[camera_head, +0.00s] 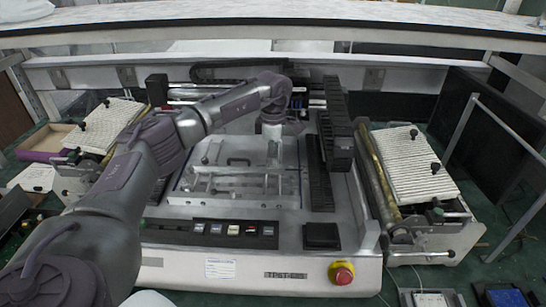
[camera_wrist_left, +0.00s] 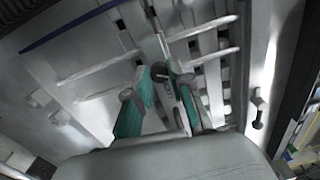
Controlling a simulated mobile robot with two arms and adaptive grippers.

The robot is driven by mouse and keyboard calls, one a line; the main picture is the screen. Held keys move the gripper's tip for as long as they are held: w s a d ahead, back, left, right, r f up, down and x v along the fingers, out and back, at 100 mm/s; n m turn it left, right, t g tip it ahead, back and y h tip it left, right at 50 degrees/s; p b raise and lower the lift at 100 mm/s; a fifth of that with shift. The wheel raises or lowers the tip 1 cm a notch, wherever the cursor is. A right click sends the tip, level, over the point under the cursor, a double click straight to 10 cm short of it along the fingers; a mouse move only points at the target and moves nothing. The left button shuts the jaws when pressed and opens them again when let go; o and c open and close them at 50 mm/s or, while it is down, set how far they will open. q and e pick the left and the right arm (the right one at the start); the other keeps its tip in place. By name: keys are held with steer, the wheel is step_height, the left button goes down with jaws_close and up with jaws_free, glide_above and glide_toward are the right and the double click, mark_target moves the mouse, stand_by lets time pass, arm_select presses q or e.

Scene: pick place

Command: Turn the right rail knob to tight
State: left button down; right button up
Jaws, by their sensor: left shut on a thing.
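My left gripper (camera_head: 273,142) points down over the right part of the metal fixture in the middle of the machine. In the left wrist view, its two teal-padded fingers (camera_wrist_left: 161,85) close in around a small dark knob (camera_wrist_left: 160,73), which looks like the right rail knob. The gripper is shut on it. The fingers hide part of the knob, and its turn position cannot be told. In the head view the gripper and arm hide the knob. My right gripper is not in view.
The metal fixture plate (camera_head: 190,186) has rails and a handle around the gripper. A black cable chain (camera_head: 338,125) stands close to the right. A row of buttons (camera_head: 233,229) and a red emergency stop (camera_head: 342,273) are at the front. Ribbed side units (camera_head: 405,165) flank the machine.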

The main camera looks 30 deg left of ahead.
arm_select(q)
steer(key=c, duration=1)
jaws_free()
step_height(320, 180, up, 12)
steer(key=shift+w+f, duration=0.1)
steer(key=shift+w, duration=0.05)
steer(key=shift+a, duration=0.1)
